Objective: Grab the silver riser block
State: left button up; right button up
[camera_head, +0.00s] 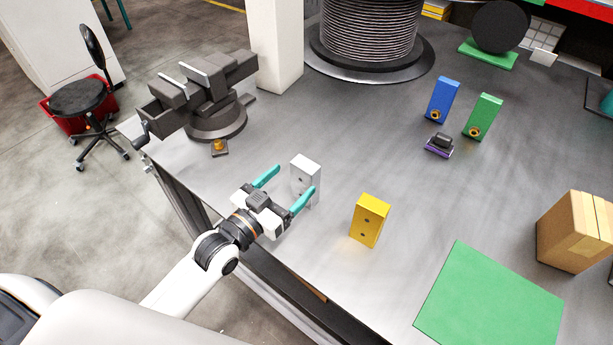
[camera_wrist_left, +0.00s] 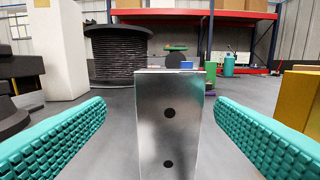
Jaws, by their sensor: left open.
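The silver riser block (camera_head: 304,176) stands upright on the grey table near its front edge. In the left wrist view the silver block (camera_wrist_left: 168,130) fills the middle, with two dark holes in its face. My left gripper (camera_head: 284,187) is open, its teal fingers spread to either side of the block. In the left wrist view the fingers of my left gripper (camera_wrist_left: 160,138) show clear gaps to the block on both sides. My right gripper is not in view.
A yellow block (camera_head: 369,220) stands close to the right of the silver one. A vise (camera_head: 205,97) is at the left. Blue (camera_head: 442,98) and green (camera_head: 483,115) blocks stand farther back. A green mat (camera_head: 490,300) and a cardboard box (camera_head: 575,232) are at the right.

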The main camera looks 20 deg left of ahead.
aim_at(301, 178)
pick_arm(q)
jog(key=shift+w+d, duration=0.2)
jog(key=shift+w, duration=0.3)
jog(key=shift+w+d, duration=0.15)
jog(key=shift+w, duration=0.1)
jog(key=p+x, duration=0.1)
jog(key=x, duration=0.1)
jog(key=p+x, duration=0.1)
jog(key=x, duration=0.1)
jog(key=shift+d, duration=0.4)
jog(key=shift+w+d+f, duration=0.1)
jog(key=shift+w+d, duration=0.05)
jog(key=shift+w, duration=0.3)
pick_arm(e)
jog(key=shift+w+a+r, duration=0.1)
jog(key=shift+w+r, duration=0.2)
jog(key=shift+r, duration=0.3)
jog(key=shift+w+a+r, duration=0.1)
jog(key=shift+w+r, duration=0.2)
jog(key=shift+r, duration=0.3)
pick_arm(q)
jog(key=shift+s, duration=0.1)
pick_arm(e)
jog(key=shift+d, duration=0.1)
pick_arm(q)
jog(key=c, duration=1.5)
jog(key=shift+c, duration=0.2)
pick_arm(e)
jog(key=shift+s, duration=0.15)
